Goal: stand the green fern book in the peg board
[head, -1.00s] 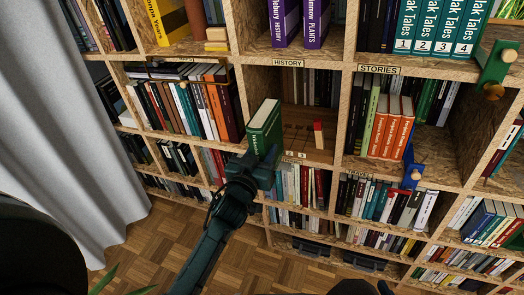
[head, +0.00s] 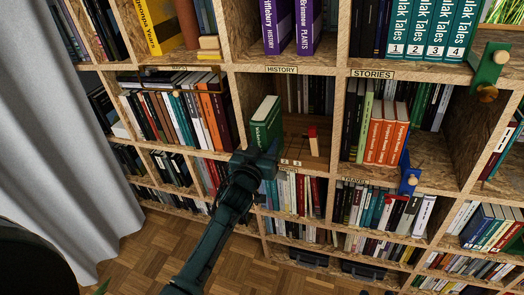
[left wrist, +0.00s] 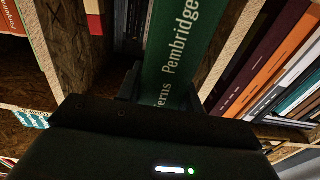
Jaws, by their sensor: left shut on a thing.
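The green fern book (head: 265,124) stands nearly upright, spine toward me, in the left part of the compartment under the HISTORY label. My left gripper (head: 260,160) is shut on its lower spine end. In the left wrist view the green spine (left wrist: 182,50) with white lettering rises between the fingers. The wooden peg board (head: 302,152) lies on the compartment floor, with small number labels at its front edge and an upright red-topped piece (head: 312,140) to the right. The book's lower end is hidden by the gripper, so I cannot tell whether it touches the board. My right gripper is not seen.
A compartment of upright books (head: 185,115) is to the left, behind a wooden divider. Orange books (head: 380,138) stand to the right under STORIES. Dark books stand behind the board. A blue bracket (head: 408,180) and a green bracket (head: 489,68) jut out at the right.

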